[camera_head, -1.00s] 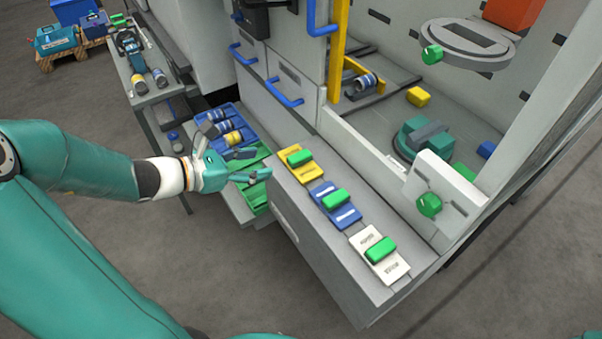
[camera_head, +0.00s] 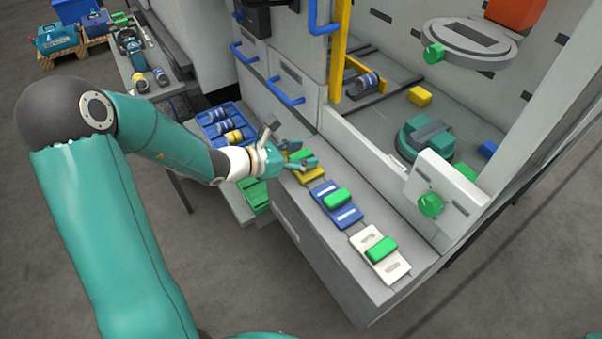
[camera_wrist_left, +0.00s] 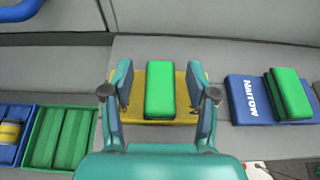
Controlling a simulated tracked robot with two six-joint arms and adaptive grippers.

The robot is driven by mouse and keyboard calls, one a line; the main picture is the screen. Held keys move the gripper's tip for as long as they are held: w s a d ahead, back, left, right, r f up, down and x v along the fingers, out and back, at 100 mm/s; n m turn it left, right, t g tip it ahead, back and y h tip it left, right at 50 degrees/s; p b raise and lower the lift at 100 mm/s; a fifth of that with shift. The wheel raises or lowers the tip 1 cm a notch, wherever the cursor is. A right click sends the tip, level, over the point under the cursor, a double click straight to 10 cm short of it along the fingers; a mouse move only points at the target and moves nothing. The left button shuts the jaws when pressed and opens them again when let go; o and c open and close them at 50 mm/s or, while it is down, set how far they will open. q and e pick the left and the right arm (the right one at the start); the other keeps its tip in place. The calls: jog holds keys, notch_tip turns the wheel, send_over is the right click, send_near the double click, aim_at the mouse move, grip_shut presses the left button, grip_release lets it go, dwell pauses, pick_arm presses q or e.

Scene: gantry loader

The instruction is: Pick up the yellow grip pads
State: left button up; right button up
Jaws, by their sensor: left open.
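A yellow plate (camera_head: 312,176) lies on the grey ledge with a green block (camera_wrist_left: 160,90) on top. In the left wrist view the yellow plate (camera_wrist_left: 139,95) shows on both sides of the block. My left gripper (camera_head: 292,145) is open over this plate, partly hiding it in the head view. In the wrist view the left gripper's fingers (camera_wrist_left: 160,75) stand on either side of the green block, apart from it, above the plate's side edges. I cannot tell whether they touch the plate. Nothing is held. My right gripper is not in view.
A blue plate (camera_head: 347,216) and a white plate (camera_head: 396,268), each with a green block, lie further along the ledge. A blue tray (camera_head: 205,118) and a green tray (camera_wrist_left: 32,150) stand beside it. The machine's low wall (camera_head: 360,165) rises behind the plates.

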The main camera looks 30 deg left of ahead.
pick_arm(q)
jog(key=shift+w+d+f, duration=0.1)
jog(key=shift+w, duration=0.05)
grip_shut()
dwell(0.6)
jog(key=shift+r, duration=0.9)
notch_tip(320, 180, up, 18)
jog(key=p, duration=0.5)
jog(key=shift+r, duration=0.2)
